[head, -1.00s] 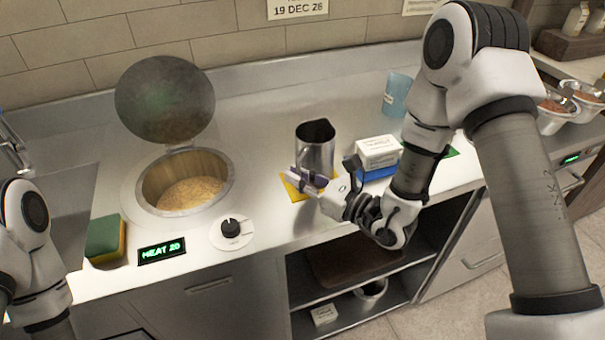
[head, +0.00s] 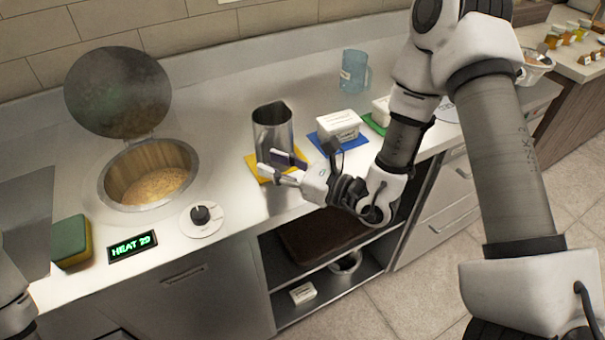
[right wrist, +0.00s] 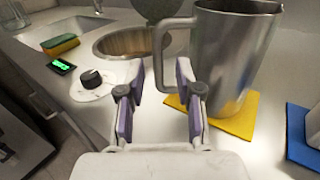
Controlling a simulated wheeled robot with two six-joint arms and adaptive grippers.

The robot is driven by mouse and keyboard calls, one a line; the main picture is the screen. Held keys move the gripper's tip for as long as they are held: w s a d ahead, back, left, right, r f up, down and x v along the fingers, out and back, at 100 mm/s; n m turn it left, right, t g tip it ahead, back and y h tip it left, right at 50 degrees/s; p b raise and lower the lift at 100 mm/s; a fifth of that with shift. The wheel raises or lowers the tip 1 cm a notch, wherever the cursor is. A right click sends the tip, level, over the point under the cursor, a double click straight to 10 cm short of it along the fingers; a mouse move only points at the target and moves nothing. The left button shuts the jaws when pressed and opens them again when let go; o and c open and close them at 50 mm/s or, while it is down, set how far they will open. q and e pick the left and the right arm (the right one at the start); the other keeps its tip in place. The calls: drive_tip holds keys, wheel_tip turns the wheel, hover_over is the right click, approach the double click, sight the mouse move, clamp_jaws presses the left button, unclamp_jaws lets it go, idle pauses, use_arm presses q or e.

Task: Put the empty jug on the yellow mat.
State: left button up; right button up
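A tall steel jug (head: 273,131) stands upright on the yellow mat (head: 252,163). Its inside looks dark and I cannot see its bottom. In the right wrist view the jug (right wrist: 232,60) is close, with its handle toward the left, and the yellow mat (right wrist: 238,125) shows under its base. My right gripper (head: 272,168) is in front of the jug. In the right wrist view its fingers (right wrist: 160,75) are apart with nothing between them; the handle shows just beyond the tips.
A lidded well (head: 150,178), a heat dial (head: 202,216) and a sponge (head: 70,242) are to the left. A white tub (head: 339,124) on a blue mat (head: 347,147), a green mat (head: 374,125) and a translucent blue jug (head: 353,72) are to the right. Open shelves lie below.

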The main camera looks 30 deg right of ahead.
drive_tip(key=p+v, duration=0.1)
drive_tip(key=v, duration=0.6)
drive_tip(key=s+a+f+n+g+y, duration=0.3)
drive_tip(key=s+a+f+n+g, duration=0.3)
drive_tip(key=s, duration=0.3)
drive_tip(key=s+f+n+g+h, duration=0.4)
drive_tip(key=s+f+n+g, duration=0.5)
drive_tip(key=s+g, duration=0.55)
drive_tip(key=s+d+f+n+t+h, duration=0.1)
drive_tip(key=s+d+f+n+h, duration=0.3)
drive_tip(key=d+f+n+h, duration=0.6)
drive_tip(key=w+a+f+n+t, duration=0.1)
drive_tip(key=w+f+n+t, duration=0.2)
drive_tip(key=w+f+t, duration=0.1)
drive_tip(key=w+t, duration=0.1)
drive_tip(key=w, duration=0.1)
drive_tip(key=shift+w+a+f+n+y, duration=0.15)
drive_tip(key=shift+w+f+n+y, duration=0.15)
drive_tip(key=shift+w+f, duration=0.1)
